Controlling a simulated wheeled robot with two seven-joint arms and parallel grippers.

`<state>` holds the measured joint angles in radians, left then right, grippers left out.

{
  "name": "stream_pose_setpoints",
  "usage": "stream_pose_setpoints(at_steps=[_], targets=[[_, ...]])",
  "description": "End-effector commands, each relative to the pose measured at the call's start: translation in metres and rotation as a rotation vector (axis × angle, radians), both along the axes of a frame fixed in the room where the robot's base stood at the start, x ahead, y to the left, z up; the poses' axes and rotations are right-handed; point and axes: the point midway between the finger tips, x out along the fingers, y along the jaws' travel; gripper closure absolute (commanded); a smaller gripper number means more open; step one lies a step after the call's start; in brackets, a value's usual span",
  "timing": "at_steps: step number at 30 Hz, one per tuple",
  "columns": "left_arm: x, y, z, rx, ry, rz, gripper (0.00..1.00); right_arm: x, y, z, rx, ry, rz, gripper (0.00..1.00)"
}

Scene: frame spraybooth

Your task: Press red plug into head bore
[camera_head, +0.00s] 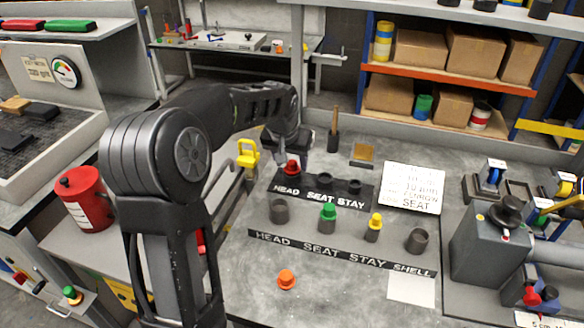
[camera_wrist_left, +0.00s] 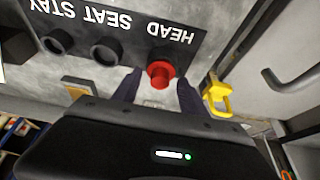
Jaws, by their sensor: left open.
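The red plug (camera_head: 291,168) stands upright at the HEAD end of the upper black bore strip (camera_head: 330,199). It also shows in the left wrist view (camera_wrist_left: 160,72), at the bore beside the word HEAD. The head bore itself is hidden under the plug, and I cannot tell how deep the plug sits. The SEAT bore (camera_wrist_left: 105,50) and STAY bore (camera_wrist_left: 57,41) hold no coloured plug. My left gripper (camera_wrist_left: 159,80) is open, with one finger on each side of the red plug and gaps showing between. In the head view its fingers are partly hidden by the arm. My right gripper is not in view.
Dark cups (camera_head: 417,240) stand nearby. A yellow padlock-shaped piece (camera_head: 248,152) is left of the strip. A printed card (camera_head: 413,187) lies to the right.

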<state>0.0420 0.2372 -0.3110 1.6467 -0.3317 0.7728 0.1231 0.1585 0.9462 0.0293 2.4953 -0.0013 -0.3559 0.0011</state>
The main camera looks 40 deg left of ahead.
Motion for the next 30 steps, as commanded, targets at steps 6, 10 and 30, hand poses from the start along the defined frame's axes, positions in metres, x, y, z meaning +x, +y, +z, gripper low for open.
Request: stream_pose_setpoints(at_steps=[6,10,30], targets=[[0.0,0.0,0.0001,0.0,0.0,0.0,0.5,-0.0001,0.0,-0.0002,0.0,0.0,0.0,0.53],[-0.0001,0.0,0.0002,0.0,0.0,0.0,0.5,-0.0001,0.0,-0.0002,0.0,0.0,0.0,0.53],[-0.0001,-0.0001,0.0004,0.0,0.0,0.0,0.89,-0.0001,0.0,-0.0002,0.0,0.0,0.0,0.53]])
